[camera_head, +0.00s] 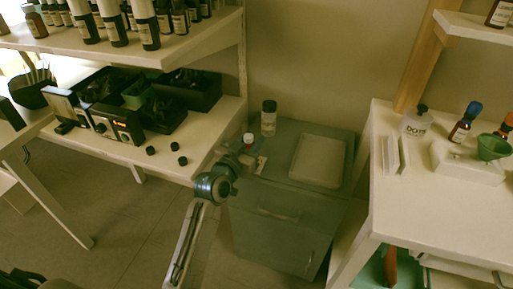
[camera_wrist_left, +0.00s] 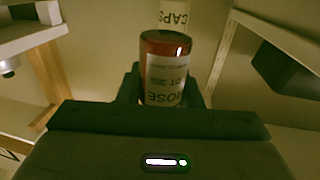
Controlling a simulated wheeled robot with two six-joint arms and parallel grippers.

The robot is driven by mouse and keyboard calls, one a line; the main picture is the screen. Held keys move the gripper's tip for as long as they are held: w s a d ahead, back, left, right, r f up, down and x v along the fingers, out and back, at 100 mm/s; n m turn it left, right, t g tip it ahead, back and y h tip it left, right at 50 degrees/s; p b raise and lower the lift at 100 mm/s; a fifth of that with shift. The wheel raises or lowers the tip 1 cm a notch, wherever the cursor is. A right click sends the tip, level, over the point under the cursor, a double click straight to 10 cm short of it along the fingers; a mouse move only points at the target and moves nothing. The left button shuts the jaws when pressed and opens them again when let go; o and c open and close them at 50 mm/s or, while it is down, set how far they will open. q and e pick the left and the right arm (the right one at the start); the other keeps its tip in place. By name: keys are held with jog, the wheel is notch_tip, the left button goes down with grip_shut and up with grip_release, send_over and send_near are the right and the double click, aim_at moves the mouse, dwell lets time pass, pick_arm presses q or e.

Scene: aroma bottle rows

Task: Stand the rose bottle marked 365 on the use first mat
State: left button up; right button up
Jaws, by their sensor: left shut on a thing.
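My left gripper (camera_head: 249,150) reaches over the near-left part of the grey-green cabinet top and is shut on a small amber bottle. In the left wrist view the bottle (camera_wrist_left: 165,70) stands between the two dark fingers (camera_wrist_left: 165,92). Its white label shows letters ending in "OSE"; the number cannot be read. My right gripper is not in view.
A clear jar with a dark lid (camera_head: 269,118) stands behind the gripper; its label in the left wrist view reads "CAPS" (camera_wrist_left: 174,17). Shelves with dark bottles (camera_head: 115,25) are at left. A white table (camera_head: 440,205) with bottles and a green funnel (camera_head: 492,147) is at right.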

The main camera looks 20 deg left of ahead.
pick_arm(q)
jog(key=shift+w+d+f, duration=0.1)
jog(key=shift+w+d, duration=0.1)
jog(key=shift+w, duration=0.35)
jog(key=shift+w+d, duration=0.2)
jog(key=shift+w, duration=0.35)
jog(key=shift+w+f, duration=0.1)
jog(key=shift+f, duration=0.2)
jog(key=shift+f+b, duration=0.5)
jog(key=shift+f, duration=1)
jog(key=shift+f, duration=0.1)
jog(key=o, duration=1.1)
jog(key=shift+c, duration=0.2)
